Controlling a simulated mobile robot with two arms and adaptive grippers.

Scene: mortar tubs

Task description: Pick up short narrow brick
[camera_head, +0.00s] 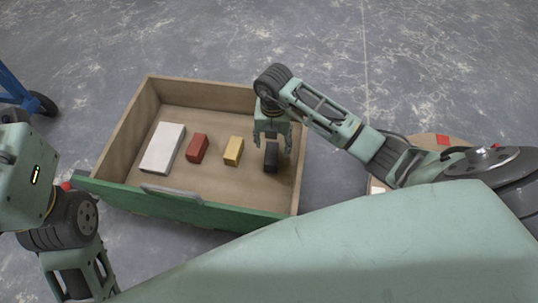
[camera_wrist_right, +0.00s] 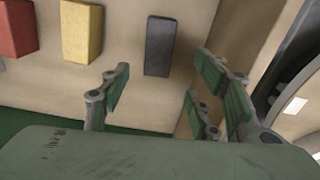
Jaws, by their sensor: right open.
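Four bricks differ in colour and size in the wooden drawer (camera_head: 125,135): a wide white one (camera_head: 163,148), a short red one (camera_head: 197,148), a short narrow yellow one (camera_head: 233,151) and a narrow black one (camera_head: 271,157). My right gripper (camera_head: 272,147) is open and points down over the black brick, at the drawer's right side. In the right wrist view, the black brick (camera_wrist_right: 160,46) lies beyond the open fingers (camera_wrist_right: 160,90), and the yellow brick (camera_wrist_right: 82,32) is to its left. Contact with the black brick cannot be seen. My left gripper's fingers are out of view.
The drawer has a green front (camera_head: 170,205) with a grey handle (camera_head: 171,194), and raised walls close to my right gripper. The red brick also shows in the right wrist view (camera_wrist_right: 17,28). A blue wheeled frame (camera_head: 14,88) stands at left. The floor behind the drawer is clear.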

